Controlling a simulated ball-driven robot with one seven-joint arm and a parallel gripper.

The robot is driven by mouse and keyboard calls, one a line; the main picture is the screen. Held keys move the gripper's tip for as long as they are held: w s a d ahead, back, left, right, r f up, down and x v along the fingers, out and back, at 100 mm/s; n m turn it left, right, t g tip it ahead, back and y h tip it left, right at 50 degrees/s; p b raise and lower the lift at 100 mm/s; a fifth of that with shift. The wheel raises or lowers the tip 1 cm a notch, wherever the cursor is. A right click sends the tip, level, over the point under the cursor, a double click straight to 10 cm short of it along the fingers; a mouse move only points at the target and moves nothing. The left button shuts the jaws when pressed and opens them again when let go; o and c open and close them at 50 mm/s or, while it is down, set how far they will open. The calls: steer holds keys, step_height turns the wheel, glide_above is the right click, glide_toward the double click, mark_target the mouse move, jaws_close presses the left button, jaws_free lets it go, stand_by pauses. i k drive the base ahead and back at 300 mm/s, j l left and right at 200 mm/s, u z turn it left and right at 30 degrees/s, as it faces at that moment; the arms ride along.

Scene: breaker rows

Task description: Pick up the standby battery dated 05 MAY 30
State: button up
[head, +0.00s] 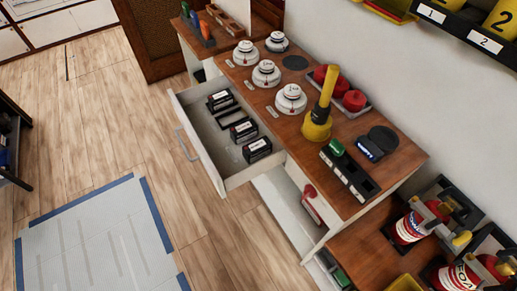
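Three small black batteries with white labels lie in an open grey-white drawer (213,152) in the head view. One battery (221,100) is at the far end, one (243,130) is in the middle, and one (257,151) is nearest the front end. The labels are too small to read here, so I cannot tell which one is dated 05 MAY 30. My gripper is not in view.
The drawer juts out left from a wooden-topped cabinet (310,130). On the top are several white round detectors (291,98), a yellow long-handled tool (318,122), red domed items (355,100) and a black holder (347,176). The floor (110,120) left of the drawer is clear.

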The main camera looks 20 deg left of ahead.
mark_target(254, 150)
steer(key=i+j+u, duration=0.4)
steer(key=i+u, duration=0.25)
steer(key=u, duration=0.15)
steer(key=i+j+u, duration=0.1)
steer(key=i+u, duration=0.3)
